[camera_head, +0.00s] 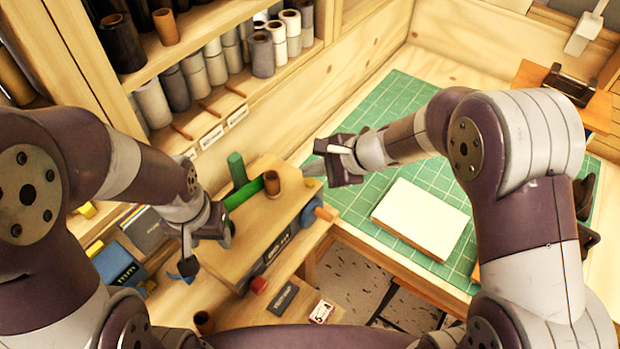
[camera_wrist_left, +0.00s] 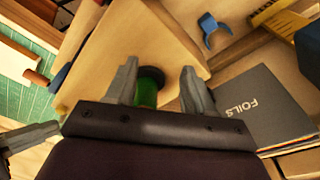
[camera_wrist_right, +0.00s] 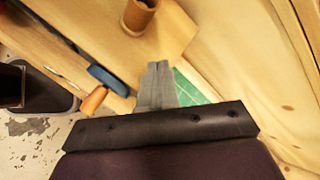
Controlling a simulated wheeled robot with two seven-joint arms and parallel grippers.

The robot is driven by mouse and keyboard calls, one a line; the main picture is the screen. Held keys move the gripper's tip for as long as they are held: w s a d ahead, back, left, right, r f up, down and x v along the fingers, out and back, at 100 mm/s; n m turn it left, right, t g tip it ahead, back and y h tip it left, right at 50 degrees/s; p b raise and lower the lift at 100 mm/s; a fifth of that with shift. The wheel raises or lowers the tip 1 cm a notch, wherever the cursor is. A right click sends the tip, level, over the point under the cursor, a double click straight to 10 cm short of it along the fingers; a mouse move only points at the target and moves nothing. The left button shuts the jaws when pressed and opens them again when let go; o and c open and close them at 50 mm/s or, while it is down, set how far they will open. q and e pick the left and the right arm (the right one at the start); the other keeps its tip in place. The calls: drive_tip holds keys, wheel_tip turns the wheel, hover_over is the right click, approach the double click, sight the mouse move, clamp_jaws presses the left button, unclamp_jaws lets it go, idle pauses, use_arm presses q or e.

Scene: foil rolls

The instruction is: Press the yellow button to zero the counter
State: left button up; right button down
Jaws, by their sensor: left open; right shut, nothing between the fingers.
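A wooden device (camera_head: 245,247) with a dark strip along its front, perhaps the counter, stands on the bench at centre. My left gripper (camera_head: 207,252) is over the device's left end. In the left wrist view its fingers (camera_wrist_left: 160,85) are apart, with a green cylinder (camera_wrist_left: 148,92) showing between them; whether they touch it is unclear. My right gripper (camera_head: 318,167) is shut and empty beyond the device's right end, by the green mat. Its closed fingers (camera_wrist_right: 156,86) show in the right wrist view.
A blue knob (camera_head: 309,213) and red knob (camera_head: 259,284) stick out. A cream block (camera_head: 423,217) lies on the cutting mat (camera_head: 395,100). Shelves of rolls stand behind.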

sight(314, 186)
use_arm(q)
drive_tip(key=shift+r+p, duration=1.9)
use_arm(e)
drive_tip(key=shift+r, duration=2.6)
use_arm(q)
drive_tip(key=shift+f, duration=0.1)
use_arm(e)
drive_tip(key=shift+f, duration=0.1)
